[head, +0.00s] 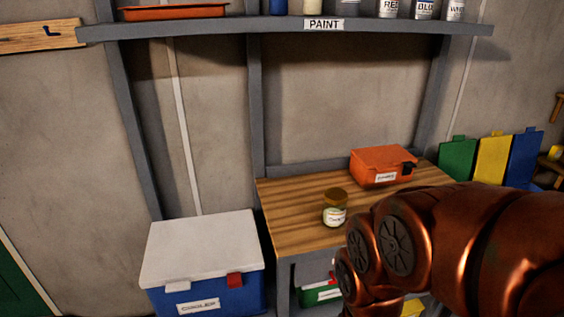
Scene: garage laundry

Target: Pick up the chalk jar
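A small jar (335,209) with a brownish lid and a white label stands upright on the wooden bench top (285,200), near the middle. Its label is too small to read surely, so I cannot confirm that it is the chalk jar. My copper-coloured arm comes in from the lower right, and its links cover the bench's right front part. The arm appears just right of the jar, with a small gap in the picture. My gripper is not visible.
An orange box (383,165) with a dark latch sits at the bench's back right. A blue cooler (205,275) with a white lid stands left of the bench. A grey shelf (250,27) holds paint cans above. Green, yellow and blue panels (493,158) stand at right.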

